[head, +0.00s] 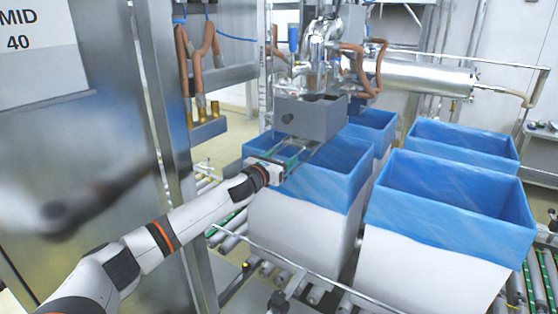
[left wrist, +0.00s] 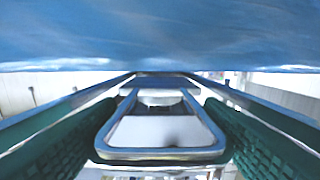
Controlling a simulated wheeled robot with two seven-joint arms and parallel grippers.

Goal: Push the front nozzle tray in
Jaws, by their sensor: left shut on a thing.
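The front nozzle tray looks like the grey box (head: 308,118) under the filling nozzle (head: 322,50), above the front-left lined box (head: 310,215). A metal loop handle shows in the left wrist view (left wrist: 160,154), running away between the fingers. My left gripper (head: 298,155) is over the near rim of that box, just below and in front of the grey tray. Its green-padded fingers, also in the left wrist view (left wrist: 160,125), are shut on the loop handle. Where the loop joins the tray is hidden. My right gripper is not in view.
More boxes with blue liners stand behind (head: 372,130) and to the right (head: 450,200). They rest on a roller conveyor (head: 300,288). A steel post (head: 165,120) stands close to my left arm. Brown hoses (head: 370,70) hang around the nozzle.

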